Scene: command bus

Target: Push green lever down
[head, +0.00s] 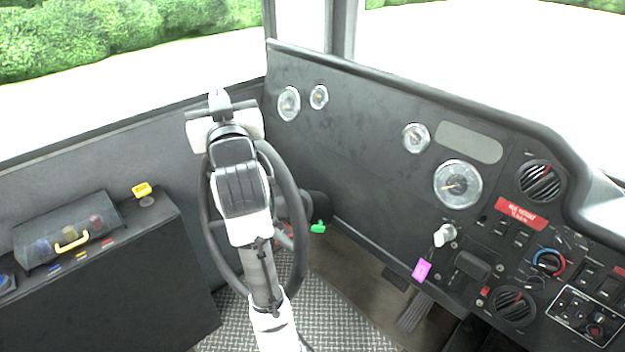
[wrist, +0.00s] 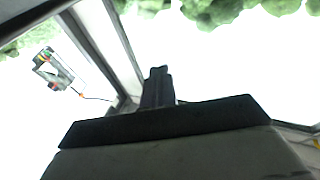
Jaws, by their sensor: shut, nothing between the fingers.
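The green lever (head: 318,227) is a small bright green tip on the right side of the steering column, low in front of the dashboard. My gripper (head: 217,94) is raised at the top of the steering wheel, up and to the left of the lever and clearly apart from it. Its fingers are together and empty. In the wrist view my gripper (wrist: 158,74) points toward bright windows and greenery, and the green lever does not show there. My arm covers part of the wheel.
The black steering wheel (head: 296,205) stands between my arm and the dashboard (head: 370,160). A pink tag (head: 422,270) hangs at the ignition. A side console (head: 110,290) at left carries a box with a yellow handle (head: 72,241) and a yellow knob (head: 142,190).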

